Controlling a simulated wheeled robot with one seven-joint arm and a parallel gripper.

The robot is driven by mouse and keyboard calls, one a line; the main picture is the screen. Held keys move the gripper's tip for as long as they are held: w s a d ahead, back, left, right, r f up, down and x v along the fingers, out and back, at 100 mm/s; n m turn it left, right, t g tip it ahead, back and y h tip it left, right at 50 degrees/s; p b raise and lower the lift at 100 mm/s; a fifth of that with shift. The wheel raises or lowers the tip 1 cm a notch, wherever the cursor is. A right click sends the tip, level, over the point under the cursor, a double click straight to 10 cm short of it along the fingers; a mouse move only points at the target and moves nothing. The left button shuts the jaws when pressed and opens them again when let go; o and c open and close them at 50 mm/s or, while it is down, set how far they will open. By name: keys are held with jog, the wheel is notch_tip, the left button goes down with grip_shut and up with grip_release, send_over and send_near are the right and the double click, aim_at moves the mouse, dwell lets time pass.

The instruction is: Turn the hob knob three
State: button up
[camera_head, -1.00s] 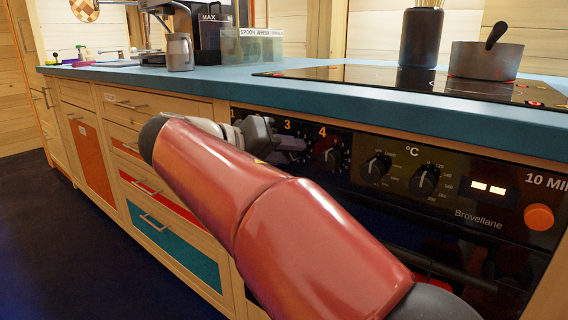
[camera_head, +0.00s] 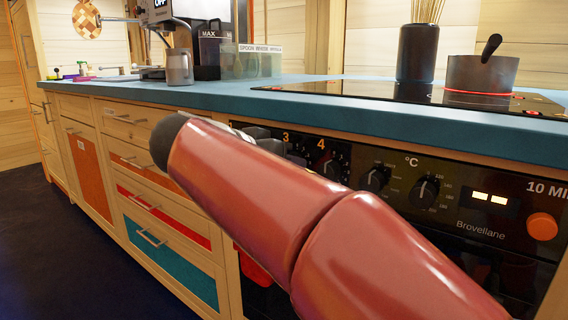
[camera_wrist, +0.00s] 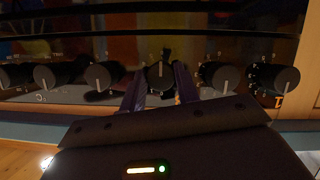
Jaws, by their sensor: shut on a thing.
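In the wrist view, hob knob three (camera_wrist: 159,76) is a black round knob in the middle of the row. Its pale mark points up in the picture, while its neighbours' marks point down. My gripper (camera_wrist: 160,90) has one finger on each side of it and is shut on it. In the head view, my gripper (camera_head: 264,140) is at the oven's control panel, partly hidden behind my red arm. The number 3 shows above the arm, but knob three is mostly hidden there. A red ring glows under the pot (camera_head: 482,73) on the hob (camera_head: 370,93).
Knob four (camera_head: 325,166) and the oven knobs (camera_head: 424,192) are to the right of my gripper. Below the blue worktop (camera_head: 200,92), drawers (camera_head: 165,245) run left. A mug (camera_head: 180,68) and a dark canister (camera_head: 417,53) stand above. Open floor lies at the left.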

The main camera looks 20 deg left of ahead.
dwell(0.3)
jog(key=o, duration=1)
jog(key=shift+c, duration=0.2)
jog(key=p+v, duration=0.1)
jog(key=v, duration=0.6)
jog(key=shift+s+a, duration=0.15)
jog(key=shift+s, duration=0.15)
jog(key=shift+r, duration=0.1)
